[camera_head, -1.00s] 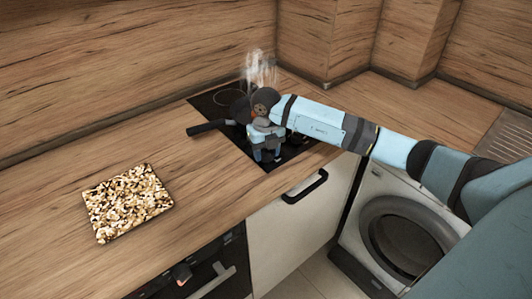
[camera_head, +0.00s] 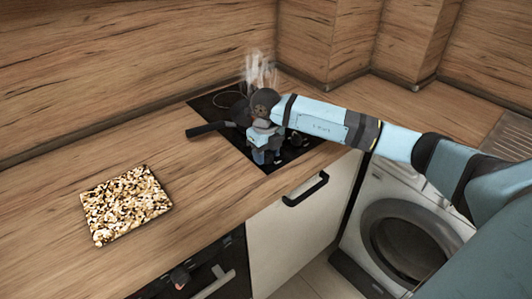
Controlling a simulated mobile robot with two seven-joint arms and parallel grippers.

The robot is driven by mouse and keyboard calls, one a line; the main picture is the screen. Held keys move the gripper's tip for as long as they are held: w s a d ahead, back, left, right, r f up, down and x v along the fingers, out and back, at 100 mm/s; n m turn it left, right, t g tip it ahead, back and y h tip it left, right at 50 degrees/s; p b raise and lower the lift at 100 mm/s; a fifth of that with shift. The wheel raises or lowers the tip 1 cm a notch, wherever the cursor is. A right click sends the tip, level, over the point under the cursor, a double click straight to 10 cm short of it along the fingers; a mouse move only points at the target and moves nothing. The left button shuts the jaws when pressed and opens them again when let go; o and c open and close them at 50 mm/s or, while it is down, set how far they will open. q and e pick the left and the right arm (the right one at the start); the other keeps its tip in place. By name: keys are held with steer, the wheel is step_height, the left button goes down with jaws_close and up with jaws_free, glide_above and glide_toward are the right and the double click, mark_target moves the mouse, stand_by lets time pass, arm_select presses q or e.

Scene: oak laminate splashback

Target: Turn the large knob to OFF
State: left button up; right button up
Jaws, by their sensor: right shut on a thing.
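My right arm reaches in from the right, and its gripper (camera_head: 264,156) points down at the front part of the black cooktop (camera_head: 205,105). The gripper is shut on a knob at the cooktop's front; the knob is mostly hidden by the fingers, so its pointer and marks cannot be read. Dark knobs (camera_head: 297,140) show just to the right of the gripper. A pan with a black handle (camera_head: 208,129) stands on the cooktop behind the gripper, partly hidden by my arm. Steam (camera_head: 260,70) rises behind my wrist. My left gripper is not in view.
A patterned trivet or board (camera_head: 126,205) lies on the wooden worktop (camera_head: 60,165) at left. Below are an oven with a knob (camera_head: 180,278), a white cabinet door with a black handle (camera_head: 306,189), and a washing machine (camera_head: 400,235). The worktop between board and cooktop is clear.

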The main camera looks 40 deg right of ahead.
steer(key=o, duration=0.9)
steer(key=shift+r, duration=0.15)
step_height(320, 180, up, 14)
steer(key=shift+f, duration=0.2)
